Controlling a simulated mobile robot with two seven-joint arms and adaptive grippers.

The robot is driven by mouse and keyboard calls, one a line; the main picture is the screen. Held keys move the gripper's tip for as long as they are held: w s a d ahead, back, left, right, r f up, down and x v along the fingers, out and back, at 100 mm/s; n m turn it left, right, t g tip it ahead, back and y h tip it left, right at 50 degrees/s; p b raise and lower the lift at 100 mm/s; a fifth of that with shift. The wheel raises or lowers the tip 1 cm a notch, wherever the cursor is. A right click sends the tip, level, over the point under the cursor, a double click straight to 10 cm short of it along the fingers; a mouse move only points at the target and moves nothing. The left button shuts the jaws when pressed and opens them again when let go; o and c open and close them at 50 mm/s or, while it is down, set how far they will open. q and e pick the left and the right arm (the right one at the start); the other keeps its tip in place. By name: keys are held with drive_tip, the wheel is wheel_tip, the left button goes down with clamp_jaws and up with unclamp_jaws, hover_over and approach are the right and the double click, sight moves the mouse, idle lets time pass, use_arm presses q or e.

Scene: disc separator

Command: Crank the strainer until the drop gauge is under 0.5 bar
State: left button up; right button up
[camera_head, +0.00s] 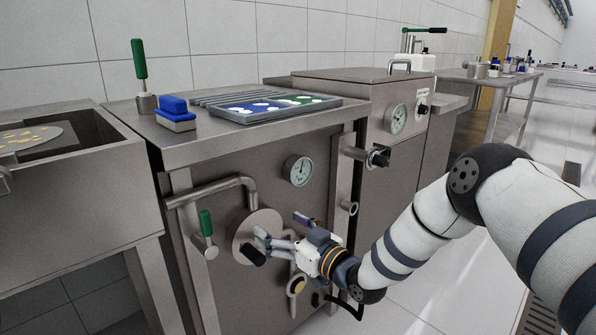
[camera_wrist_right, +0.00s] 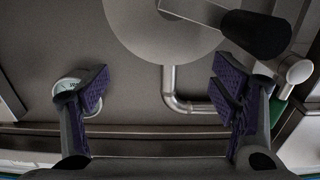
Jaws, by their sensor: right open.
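The strainer crank is a round steel disc (camera_head: 262,222) on the front of the steel cabinet, with a black handle (camera_head: 254,256) near its lower edge. In the wrist view the disc (camera_wrist_right: 165,22) is at the top and the black handle (camera_wrist_right: 256,34) lies beyond the right finger. My right gripper (camera_head: 281,229) is open in front of the disc, with nothing between its fingers (camera_wrist_right: 162,90). One dial gauge (camera_head: 298,170) is above the crank; another gauge (camera_head: 395,118) is on the unit to the right. Their readings are too small to tell. My left gripper is out of view.
A bent pipe with a green-handled lever (camera_head: 206,223) is left of the disc. A yellow-capped fitting (camera_head: 297,286) is below the gripper. A tray (camera_head: 265,113) and blue block (camera_head: 174,113) stand on top.

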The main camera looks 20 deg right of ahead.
use_arm(q)
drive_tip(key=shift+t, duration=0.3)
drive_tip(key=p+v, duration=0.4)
drive_tip(key=p, duration=0.1)
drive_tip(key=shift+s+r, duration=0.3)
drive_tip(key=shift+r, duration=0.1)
use_arm(e)
drive_tip(key=v, duration=0.8)
